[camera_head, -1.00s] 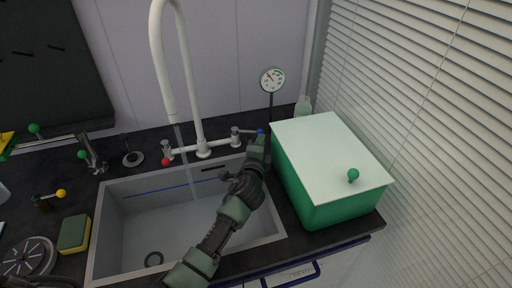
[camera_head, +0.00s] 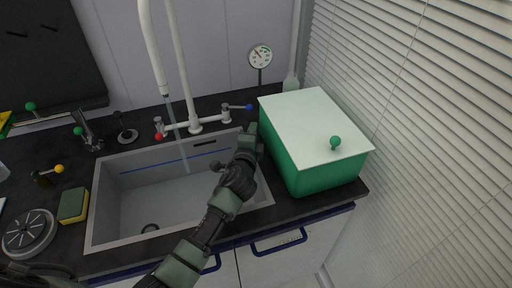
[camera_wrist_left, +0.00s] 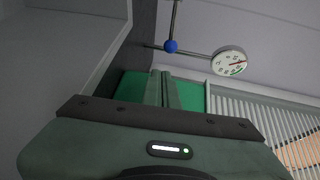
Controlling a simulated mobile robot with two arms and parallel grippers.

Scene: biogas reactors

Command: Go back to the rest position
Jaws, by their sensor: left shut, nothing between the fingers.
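My left gripper (camera_head: 250,130) reaches over the right rim of the sink, between the sink and the green box. In the left wrist view its two fingers (camera_wrist_left: 162,88) are together with nothing between them. The blue-tipped tap lever (camera_head: 249,107) is just beyond the fingertips in the head view, and its blue ball also shows in the left wrist view (camera_wrist_left: 170,46). It looks apart from the fingers. My right gripper is not in view.
The sink (camera_head: 160,205) lies left of my arm, with water running from the white faucet (camera_head: 181,60). The green box (camera_head: 318,170) with a white lid stands close on the right. A dial gauge (camera_head: 260,56) is behind. A sponge (camera_head: 73,205) lies left.

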